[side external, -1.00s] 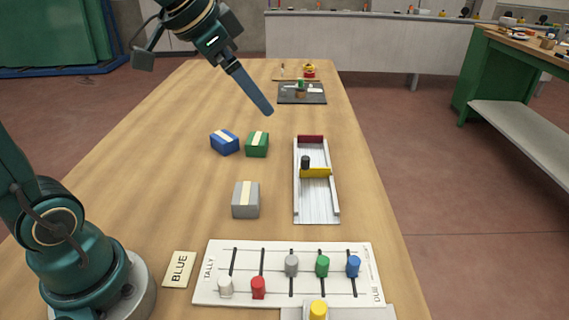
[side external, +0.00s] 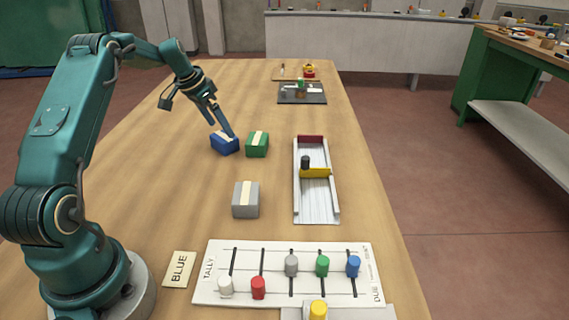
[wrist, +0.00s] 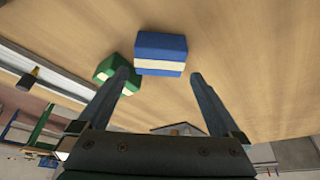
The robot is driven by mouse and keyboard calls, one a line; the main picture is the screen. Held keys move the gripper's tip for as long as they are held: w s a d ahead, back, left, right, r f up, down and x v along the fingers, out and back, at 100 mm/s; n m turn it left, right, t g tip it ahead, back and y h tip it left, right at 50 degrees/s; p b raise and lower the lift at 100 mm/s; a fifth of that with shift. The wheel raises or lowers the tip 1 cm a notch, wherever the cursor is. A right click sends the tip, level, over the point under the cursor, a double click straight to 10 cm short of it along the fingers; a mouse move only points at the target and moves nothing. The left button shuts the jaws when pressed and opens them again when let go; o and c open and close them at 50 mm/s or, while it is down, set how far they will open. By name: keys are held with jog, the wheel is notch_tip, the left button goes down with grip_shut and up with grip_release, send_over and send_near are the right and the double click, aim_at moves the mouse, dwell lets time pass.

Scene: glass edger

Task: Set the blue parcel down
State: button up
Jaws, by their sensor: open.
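The blue parcel (side external: 225,144), with a pale band, lies on the wooden table beside the green parcel (side external: 257,144). My gripper (side external: 226,134) is low over the blue parcel in the side view, its fingers reaching down to it. In the wrist view the two fingers (wrist: 164,80) are spread apart, and the blue parcel (wrist: 161,48) sits just beyond their tips. The green parcel (wrist: 112,69) is partly behind the left finger there. I cannot tell whether a finger touches the blue parcel.
A grey parcel (side external: 246,200) lies nearer the camera. To the right is a white channel (side external: 318,205) with a yellow slider (side external: 316,173). A tally board (side external: 210,285) with coloured pegs and a card reading BLUE (side external: 179,269) are in front. A dark tray (side external: 302,99) is farther back.

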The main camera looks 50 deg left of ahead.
aim_at(225, 135)
jog(key=shift+x, duration=2.25)
jog(key=shift+r, duration=0.15)
jog(key=c, duration=1.4)
